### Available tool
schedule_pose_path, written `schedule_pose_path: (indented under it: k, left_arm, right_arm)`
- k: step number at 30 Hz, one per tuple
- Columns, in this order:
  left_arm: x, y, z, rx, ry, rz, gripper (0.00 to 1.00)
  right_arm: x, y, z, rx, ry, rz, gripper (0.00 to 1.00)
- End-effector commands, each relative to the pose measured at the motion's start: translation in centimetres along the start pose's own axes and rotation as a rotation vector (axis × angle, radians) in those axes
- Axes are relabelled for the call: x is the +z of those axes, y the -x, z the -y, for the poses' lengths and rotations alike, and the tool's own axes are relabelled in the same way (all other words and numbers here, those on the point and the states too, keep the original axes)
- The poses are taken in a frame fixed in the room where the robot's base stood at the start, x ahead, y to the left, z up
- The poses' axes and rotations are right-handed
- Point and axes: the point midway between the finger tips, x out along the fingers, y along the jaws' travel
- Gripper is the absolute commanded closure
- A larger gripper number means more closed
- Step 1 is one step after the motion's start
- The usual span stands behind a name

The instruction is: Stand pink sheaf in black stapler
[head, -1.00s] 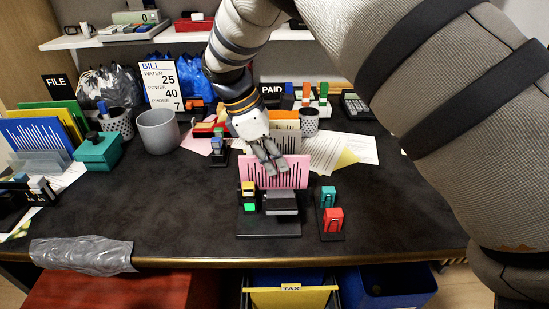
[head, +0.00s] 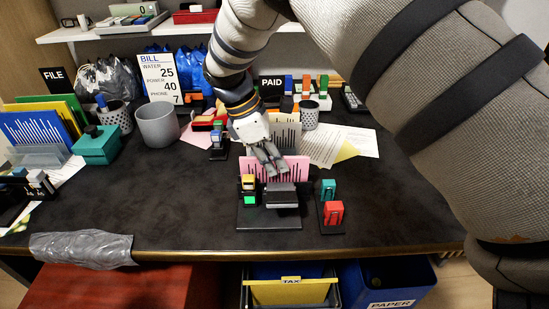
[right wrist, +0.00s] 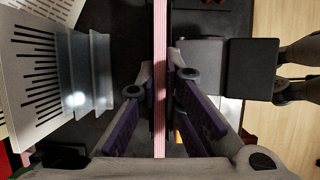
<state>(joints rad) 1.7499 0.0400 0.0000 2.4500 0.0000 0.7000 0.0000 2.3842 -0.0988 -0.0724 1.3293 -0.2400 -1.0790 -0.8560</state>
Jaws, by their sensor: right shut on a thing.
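My right gripper (head: 268,160) is shut on the pink sheaf (head: 290,170) and holds it upright by its upper part, broad face toward me. The sheaf is right behind the black stapler (head: 284,197), which hides its lower edge, so I cannot tell whether it touches the base. The stapler sits on a black base (head: 268,222) near the desk's front edge. In the right wrist view the sheaf (right wrist: 160,40) is an edge-on strip between the fingers (right wrist: 161,85), with a black block (right wrist: 250,70) at its right. My left gripper is not in view.
A yellow and green stamp (head: 249,190) is beside the stapler at its left. Teal (head: 328,189) and red (head: 333,212) items stand to its right. A grey sorter with sheets (head: 285,132) stands behind. The dark desk (head: 160,205) is clear to the left.

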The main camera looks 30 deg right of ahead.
Motion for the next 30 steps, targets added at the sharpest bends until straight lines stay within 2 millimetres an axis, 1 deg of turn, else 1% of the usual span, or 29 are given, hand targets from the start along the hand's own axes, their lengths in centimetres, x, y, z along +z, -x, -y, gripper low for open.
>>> schedule_pose_path:
  k: [3, 4, 5, 6, 7, 14, 17, 20, 24, 27, 30]
  left_arm:
    - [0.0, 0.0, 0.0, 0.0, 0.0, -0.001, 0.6]
    - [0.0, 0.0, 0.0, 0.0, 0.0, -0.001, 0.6]
    - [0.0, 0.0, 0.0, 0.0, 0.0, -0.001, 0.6]
    - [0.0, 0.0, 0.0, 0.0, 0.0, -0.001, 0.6]
    - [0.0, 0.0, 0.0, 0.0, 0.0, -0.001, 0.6]
    - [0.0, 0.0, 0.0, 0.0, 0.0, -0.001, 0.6]
    - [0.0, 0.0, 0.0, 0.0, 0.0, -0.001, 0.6]
    - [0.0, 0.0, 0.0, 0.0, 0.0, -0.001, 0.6]
    - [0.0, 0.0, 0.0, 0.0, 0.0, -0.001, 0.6]
    - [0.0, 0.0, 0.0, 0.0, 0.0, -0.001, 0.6]
    - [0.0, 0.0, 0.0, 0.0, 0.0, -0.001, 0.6]
  right_arm:
    - [0.0, 0.1, 0.0, 0.001, -0.001, -0.001, 1.0]
    - [0.0, 0.1, 0.0, 0.001, -0.001, -0.001, 0.89]
    - [0.0, 0.1, 0.0, 0.001, -0.001, -0.001, 0.82]
    - [0.0, 0.1, 0.0, 0.001, -0.001, -0.001, 0.73]
    - [0.0, 0.1, 0.0, 0.001, -0.001, -0.001, 0.7]
    - [0.0, 0.1, 0.0, 0.001, -0.001, -0.001, 0.7]
    - [0.0, 0.5, -0.1, 0.003, -0.001, -0.002, 0.7]
    - [0.0, 2.4, -0.1, 0.005, -0.001, -0.003, 0.7]
    - [0.0, 6.3, -0.1, 0.007, -0.002, -0.004, 0.7]
    - [0.0, 8.8, -0.1, 0.005, -0.002, -0.003, 0.7]
    - [0.0, 10.7, -0.1, 0.004, -0.001, -0.002, 0.7]
